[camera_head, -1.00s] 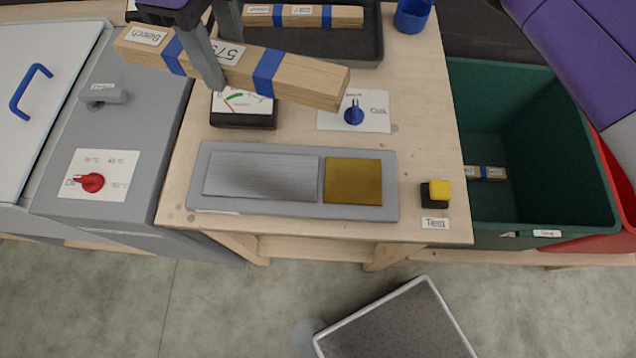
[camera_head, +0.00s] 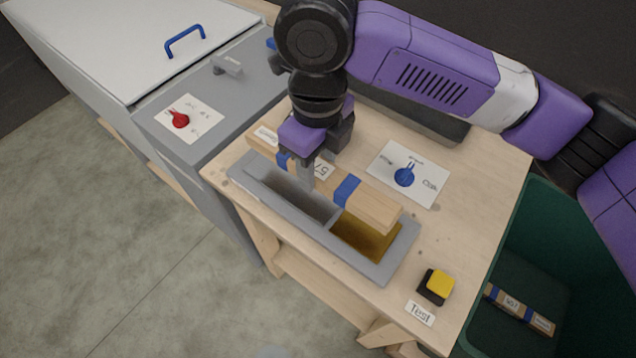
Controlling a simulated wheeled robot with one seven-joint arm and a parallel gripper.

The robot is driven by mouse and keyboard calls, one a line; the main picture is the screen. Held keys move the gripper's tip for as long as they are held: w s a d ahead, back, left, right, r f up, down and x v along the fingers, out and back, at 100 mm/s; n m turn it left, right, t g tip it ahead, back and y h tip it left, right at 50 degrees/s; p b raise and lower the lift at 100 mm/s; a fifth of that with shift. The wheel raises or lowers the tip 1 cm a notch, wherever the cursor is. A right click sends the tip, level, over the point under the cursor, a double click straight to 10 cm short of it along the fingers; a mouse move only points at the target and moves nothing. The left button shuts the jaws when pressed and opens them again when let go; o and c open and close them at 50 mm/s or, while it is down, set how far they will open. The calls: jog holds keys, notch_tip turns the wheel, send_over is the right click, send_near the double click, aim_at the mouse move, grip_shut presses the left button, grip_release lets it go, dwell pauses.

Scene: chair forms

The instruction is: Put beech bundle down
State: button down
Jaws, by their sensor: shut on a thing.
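The beech bundle (camera_head: 371,206) is a pale wooden bar with blue bands and white labels. My gripper (camera_head: 308,178) is shut on it near its middle. The bundle lies lengthwise over the grey test fixture (camera_head: 398,255), along its far side. The fixture has a grey metal plate (camera_head: 287,188) at left and a brass-coloured plate (camera_head: 366,240) at right, both partly covered by the bundle. I cannot tell whether the bundle touches the plates or hovers just above them.
A yellow-and-black button (camera_head: 438,286) stands by a "Test" label (camera_head: 420,313). A blue knob (camera_head: 404,177) sits on a white card behind the fixture. A green crate (camera_head: 519,222) at right holds another banded bundle (camera_head: 518,309). A grey cabinet with a red knob (camera_head: 179,119) stands at left.

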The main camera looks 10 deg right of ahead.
aim_at(318, 196)
jog(key=shift+f, duration=3.05)
jog(key=shift+f, duration=0.15)
jog(key=c, duration=0.8)
grip_release()
notch_tip(318, 196, up, 12)
jog(key=shift+r, duration=0.15)
jog(key=shift+s, duration=0.1)
